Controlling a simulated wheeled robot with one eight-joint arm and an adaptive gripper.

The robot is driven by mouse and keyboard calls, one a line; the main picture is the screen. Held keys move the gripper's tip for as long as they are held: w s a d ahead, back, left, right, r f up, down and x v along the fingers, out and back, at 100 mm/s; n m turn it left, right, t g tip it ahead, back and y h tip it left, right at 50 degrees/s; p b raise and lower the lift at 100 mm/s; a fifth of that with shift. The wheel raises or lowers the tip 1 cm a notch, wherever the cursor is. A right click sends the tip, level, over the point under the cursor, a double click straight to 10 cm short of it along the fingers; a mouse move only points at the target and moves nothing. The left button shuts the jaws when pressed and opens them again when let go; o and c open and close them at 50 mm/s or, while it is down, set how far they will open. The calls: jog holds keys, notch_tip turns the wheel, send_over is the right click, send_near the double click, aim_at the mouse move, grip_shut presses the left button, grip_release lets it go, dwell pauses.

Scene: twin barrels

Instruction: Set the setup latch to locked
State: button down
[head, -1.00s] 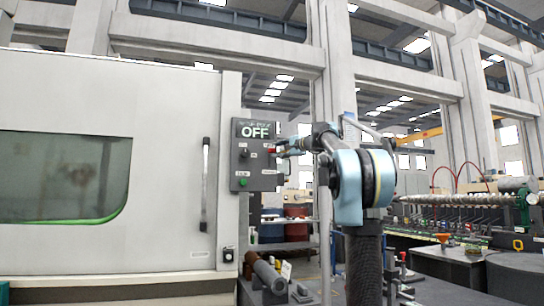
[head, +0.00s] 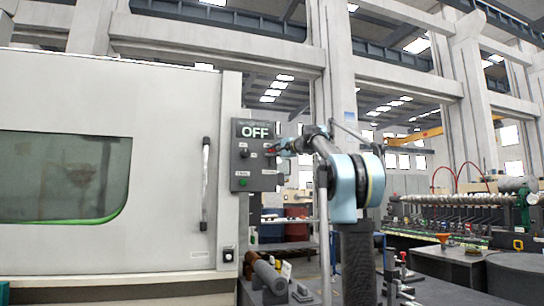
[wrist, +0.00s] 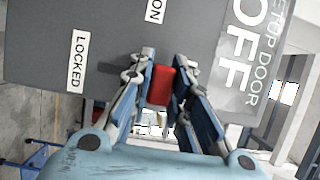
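The setup latch shows as a red handle (wrist: 160,86) at the edge of a dark grey control panel (wrist: 110,45) in the wrist view. My gripper (wrist: 167,85) has one finger on each side of the red handle. The left finger lies against or very near it; I cannot tell whether the right finger touches it. A white LOCKED label (wrist: 78,61) is on the panel to the left. In the head view my gripper (head: 283,148) is at the panel's right edge, by the red handle (head: 271,150).
The panel is mounted beside a large white machine (head: 170,100) with a vertical door handle (head: 205,185). A green button (head: 243,182) and a black knob (head: 244,154) are on the panel.

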aim_at(266, 165)
jog(key=shift+f, duration=3.3)
jog(key=c, duration=1.5)
grip_release()
jog(key=v, duration=1.2)
